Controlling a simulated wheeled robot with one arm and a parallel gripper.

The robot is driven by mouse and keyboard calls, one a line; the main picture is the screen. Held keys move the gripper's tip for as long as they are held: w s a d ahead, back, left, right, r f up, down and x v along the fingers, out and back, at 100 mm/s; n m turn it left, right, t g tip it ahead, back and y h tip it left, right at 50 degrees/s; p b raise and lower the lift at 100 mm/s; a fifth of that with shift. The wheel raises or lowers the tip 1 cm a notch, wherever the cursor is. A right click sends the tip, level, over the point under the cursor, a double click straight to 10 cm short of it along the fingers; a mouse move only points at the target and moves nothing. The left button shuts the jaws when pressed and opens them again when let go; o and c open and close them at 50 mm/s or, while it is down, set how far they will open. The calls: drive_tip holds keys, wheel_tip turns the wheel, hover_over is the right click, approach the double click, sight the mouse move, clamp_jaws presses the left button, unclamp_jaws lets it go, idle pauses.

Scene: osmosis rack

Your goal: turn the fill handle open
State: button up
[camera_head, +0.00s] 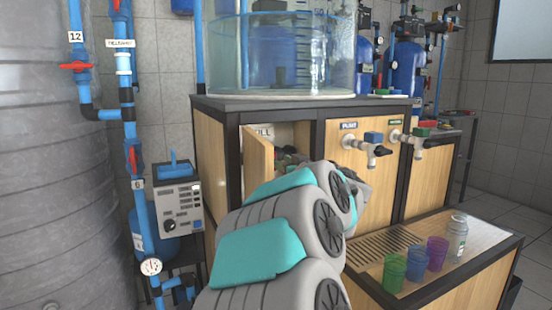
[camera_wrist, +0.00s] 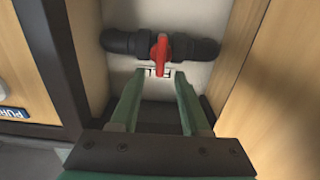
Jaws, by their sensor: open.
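The red fill handle (camera_wrist: 160,54) sits on a dark horizontal pipe (camera_wrist: 205,50) in the wrist view. Its long side stands across the pipe. The pipe runs along the pale back wall of a cabinet compartment. My gripper (camera_wrist: 158,76) is open and empty, its two green fingers pointing at the handle. The fingertips lie just below the handle in the picture, one to each side. I cannot tell whether they touch it. In the head view the compartment marked "FILL" (camera_head: 264,132) has its wooden door (camera_head: 259,157) open. My arm hides the gripper and the handle there.
Wooden panels flank the compartment closely in the wrist view. In the head view, a clear water tank (camera_head: 300,88) stands on the cabinet. Taps (camera_head: 368,147) project at the right. Coloured cups (camera_head: 436,254) and a glass jar (camera_head: 457,238) stand on the lower bench.

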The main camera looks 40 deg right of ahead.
sight(276, 157)
drive_tip(key=shift+x, duration=2)
drive_tip(key=shift+c, duration=0.2)
clamp_jaws()
